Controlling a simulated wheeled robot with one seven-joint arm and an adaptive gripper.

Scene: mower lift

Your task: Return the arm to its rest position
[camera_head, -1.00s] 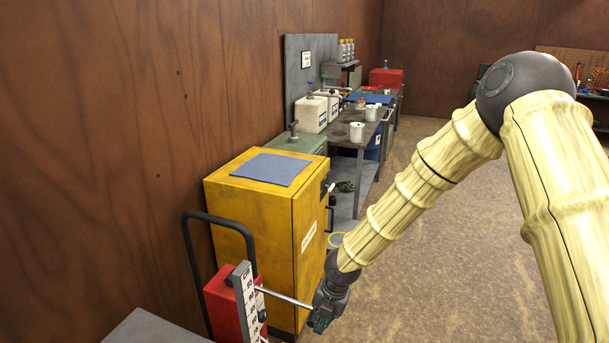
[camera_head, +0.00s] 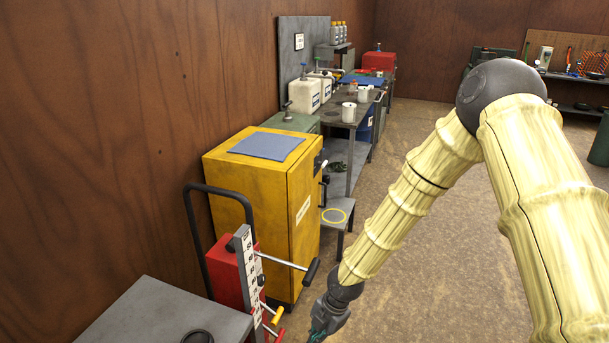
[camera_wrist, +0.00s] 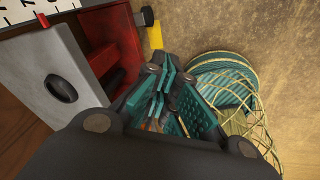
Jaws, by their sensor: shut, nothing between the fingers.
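My gripper (camera_head: 322,331) is low at the bottom of the head view, at the end of my bent arm, just right of the red lift unit (camera_head: 228,270). In the wrist view my gripper (camera_wrist: 165,95) shows its teal fingers shut with nothing between them. The red lift unit has a pale marked scale and a metal bar with a black handle (camera_head: 312,271). The handle is free of my gripper, with a gap between them. In the wrist view the red unit (camera_wrist: 112,50) is at the upper left.
A yellow cabinet (camera_head: 290,220) stands behind the lift. A grey table top (camera_head: 150,315) is at the lower left. A wire basket-like object (camera_wrist: 225,85) lies at the right in the wrist view. The brown floor (camera_head: 430,270) is open to the right.

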